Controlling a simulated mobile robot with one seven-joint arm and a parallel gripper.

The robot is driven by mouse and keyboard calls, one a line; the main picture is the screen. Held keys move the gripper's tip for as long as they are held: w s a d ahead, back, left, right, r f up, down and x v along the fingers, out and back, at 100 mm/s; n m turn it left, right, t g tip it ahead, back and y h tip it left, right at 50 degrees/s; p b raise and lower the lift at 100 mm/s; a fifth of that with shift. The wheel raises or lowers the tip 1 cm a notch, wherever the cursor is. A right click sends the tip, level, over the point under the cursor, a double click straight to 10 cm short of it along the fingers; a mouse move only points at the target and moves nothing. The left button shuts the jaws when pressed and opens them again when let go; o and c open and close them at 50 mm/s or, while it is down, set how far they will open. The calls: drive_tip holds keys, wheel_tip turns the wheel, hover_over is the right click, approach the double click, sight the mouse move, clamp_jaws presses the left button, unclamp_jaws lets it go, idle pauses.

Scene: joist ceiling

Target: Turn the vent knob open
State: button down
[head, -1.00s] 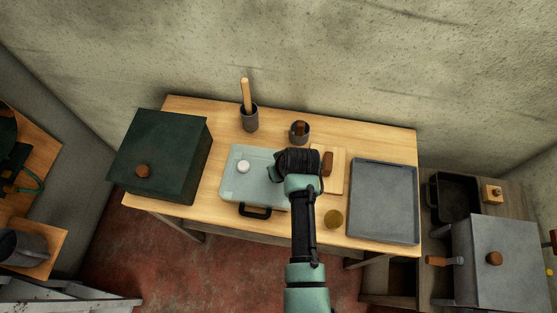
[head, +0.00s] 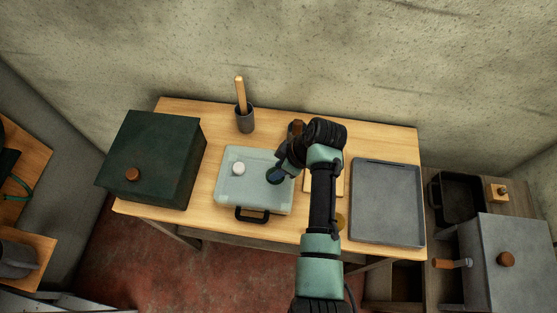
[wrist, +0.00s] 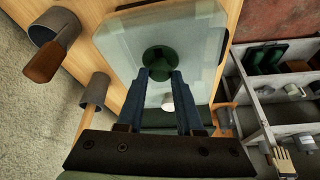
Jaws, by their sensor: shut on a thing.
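A pale green, translucent case (head: 232,195) with a black handle lies flat on the wooden table. A white round button (head: 238,168) sits on the left of its lid; it also shows between my fingers in the wrist view (wrist: 167,102). A dark green vent knob (wrist: 158,57) stands on the lid to the right of that button. My gripper (head: 277,177) reaches down at a tilt to the right part of the lid. In the wrist view my blue fingers (wrist: 160,74) are shut on the knob, one on each side.
A dark green box (head: 155,155) stands left of the case. A grey cup with a wooden-handled tool (head: 245,120) is behind it. A grey tray (head: 386,200) lies on the right. A wooden board (head: 340,184) is partly hidden behind my arm.

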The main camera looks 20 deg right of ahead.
idle(0.5)
drive_tip(key=c, duration=0.5)
unclamp_jaws()
drive_tip(key=shift+c, duration=0.2)
drive_tip(key=b+v, duration=0.2)
drive_tip(key=v, duration=1.1)
drive_tip(key=shift+d, duration=0.1)
